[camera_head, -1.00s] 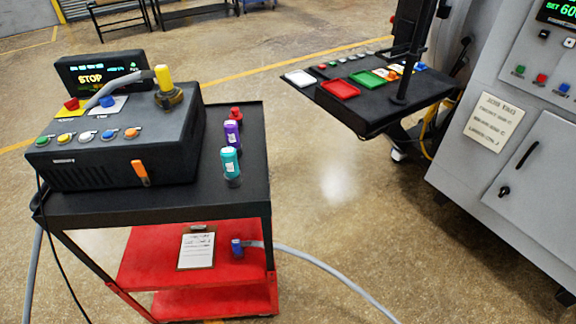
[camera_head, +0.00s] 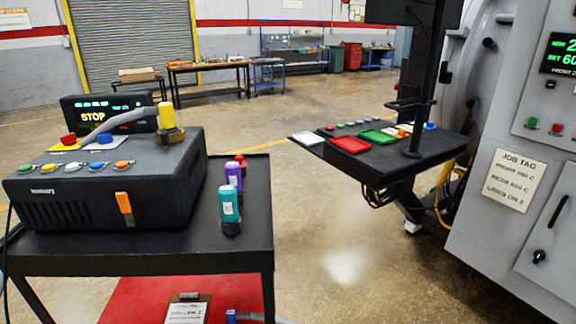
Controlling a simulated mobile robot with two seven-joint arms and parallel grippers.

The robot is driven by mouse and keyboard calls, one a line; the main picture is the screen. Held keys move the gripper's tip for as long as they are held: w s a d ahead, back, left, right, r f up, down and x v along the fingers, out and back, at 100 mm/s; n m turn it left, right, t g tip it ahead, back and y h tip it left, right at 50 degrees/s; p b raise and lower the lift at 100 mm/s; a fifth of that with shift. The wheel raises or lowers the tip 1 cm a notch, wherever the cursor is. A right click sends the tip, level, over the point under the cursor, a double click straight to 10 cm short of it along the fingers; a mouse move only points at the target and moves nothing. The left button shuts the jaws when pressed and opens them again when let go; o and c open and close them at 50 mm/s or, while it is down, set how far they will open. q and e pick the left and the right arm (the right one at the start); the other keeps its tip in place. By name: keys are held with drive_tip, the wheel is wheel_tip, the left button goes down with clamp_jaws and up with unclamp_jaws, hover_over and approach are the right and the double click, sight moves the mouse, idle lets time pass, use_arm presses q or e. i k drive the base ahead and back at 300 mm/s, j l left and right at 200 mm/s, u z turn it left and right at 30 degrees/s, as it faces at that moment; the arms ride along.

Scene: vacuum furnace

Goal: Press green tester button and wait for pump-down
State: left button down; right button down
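The tester (camera_head: 110,185) is a black box on the cart's top at the left. Its display (camera_head: 105,116) reads STOP in yellow with small green and blue text. The green button (camera_head: 26,169) is at the left end of a row of white, blue, orange and other coloured buttons along the tester's front top edge. A red button (camera_head: 69,139) and a blue button (camera_head: 104,139) sit behind the row. A grey hose (camera_head: 128,121) runs to a yellow-topped fitting (camera_head: 167,117) on the tester. Neither gripper shows in the view.
The cart (camera_head: 150,258) also carries teal (camera_head: 229,206), purple (camera_head: 233,177) and red bottles. A black table (camera_head: 402,154) with red and green trays stands at the centre right. The grey furnace cabinet (camera_head: 490,245) fills the right side. Open floor lies between cart and table.

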sight(26, 167)
drive_tip(key=u, duration=1.6)
